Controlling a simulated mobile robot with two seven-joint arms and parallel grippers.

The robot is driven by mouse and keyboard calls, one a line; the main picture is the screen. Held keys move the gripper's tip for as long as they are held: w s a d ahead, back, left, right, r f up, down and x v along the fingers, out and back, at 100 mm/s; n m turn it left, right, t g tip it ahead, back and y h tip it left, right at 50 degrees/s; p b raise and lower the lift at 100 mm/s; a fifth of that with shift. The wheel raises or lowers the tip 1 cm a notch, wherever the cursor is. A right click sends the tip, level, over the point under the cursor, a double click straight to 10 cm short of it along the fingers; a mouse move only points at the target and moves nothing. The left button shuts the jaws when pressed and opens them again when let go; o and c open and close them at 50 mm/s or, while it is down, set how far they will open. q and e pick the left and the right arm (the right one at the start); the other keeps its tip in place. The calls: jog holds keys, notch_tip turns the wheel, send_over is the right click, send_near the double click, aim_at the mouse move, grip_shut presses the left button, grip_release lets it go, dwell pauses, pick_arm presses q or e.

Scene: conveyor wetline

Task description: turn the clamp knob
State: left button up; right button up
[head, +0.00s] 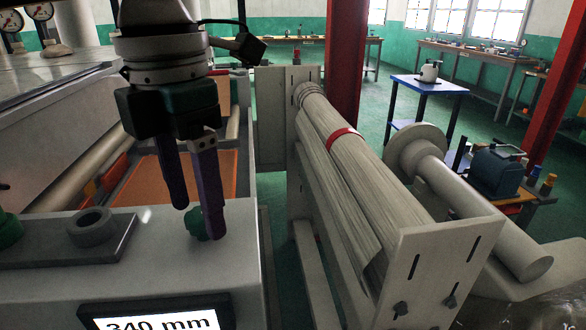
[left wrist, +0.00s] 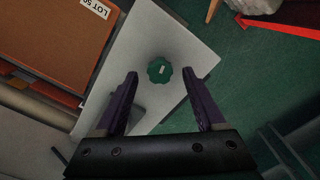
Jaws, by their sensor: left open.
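A green lobed clamp knob (head: 193,224) sits on top of the grey machine housing (head: 60,300), partly hidden behind a finger of my left gripper (head: 197,221). In the left wrist view the knob (left wrist: 160,70) is seen from above with a small white mark on it. My left gripper (left wrist: 160,73) is open and points down at it. Its two purple-dark fingers appear on either side of the knob, with a gap to each. I cannot tell whether the fingertips are level with the knob or above it. My right gripper is out of view.
A display reading "340 mm" (head: 155,322) is on the housing's front. A grey plate with a round ring (head: 90,228) and another green knob (head: 8,228) lie to the left. A roll (head: 350,165) with a red band in a metal frame stands close on the right.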

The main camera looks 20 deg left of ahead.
pick_arm(q)
jog(key=shift+f, duration=0.4)
grip_shut()
dwell(0.4)
